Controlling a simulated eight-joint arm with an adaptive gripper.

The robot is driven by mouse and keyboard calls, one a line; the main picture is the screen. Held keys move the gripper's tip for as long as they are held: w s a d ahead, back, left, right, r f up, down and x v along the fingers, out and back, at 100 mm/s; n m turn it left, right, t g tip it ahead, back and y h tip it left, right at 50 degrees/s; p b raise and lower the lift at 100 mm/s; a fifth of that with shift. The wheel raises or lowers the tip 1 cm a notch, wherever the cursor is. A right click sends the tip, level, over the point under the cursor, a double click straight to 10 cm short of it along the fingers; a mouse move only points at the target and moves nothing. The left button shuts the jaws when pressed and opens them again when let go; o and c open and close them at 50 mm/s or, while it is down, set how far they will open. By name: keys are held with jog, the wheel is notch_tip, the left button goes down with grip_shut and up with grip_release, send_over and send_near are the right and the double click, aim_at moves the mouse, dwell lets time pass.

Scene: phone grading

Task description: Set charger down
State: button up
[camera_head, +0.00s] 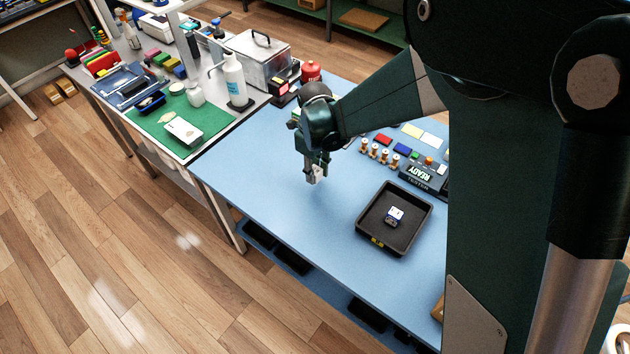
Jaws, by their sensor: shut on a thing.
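My gripper (316,172) points down over the blue tabletop (262,165), left of a black tray. It is shut on a small pale piece, the charger (317,179), which is mostly hidden by the fingers and too small to show detail. A faint shadow lies on the table just below it, so it seems held a little above the surface. The black tray (367,236) holds a small dark-blue item with a white face (395,214).
A tester (417,174) reading READY, several orange-brown spools (380,153) and coloured blocks stand behind the tray. A red canister (311,71) stands behind my arm. The left bench holds a green mat (158,125) and bottles. Blue table left of my gripper is clear.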

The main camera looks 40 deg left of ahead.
aim_at(315, 187)
jog(key=shift+f, duration=0.35)
jog(key=shift+f, duration=1.85)
jog(key=shift+f+b, duration=0.15)
jog(key=shift+b, duration=0.2)
jog(key=o, duration=0.9)
jog(key=shift+r+p, duration=0.75)
jog(key=shift+r, duration=5.4)
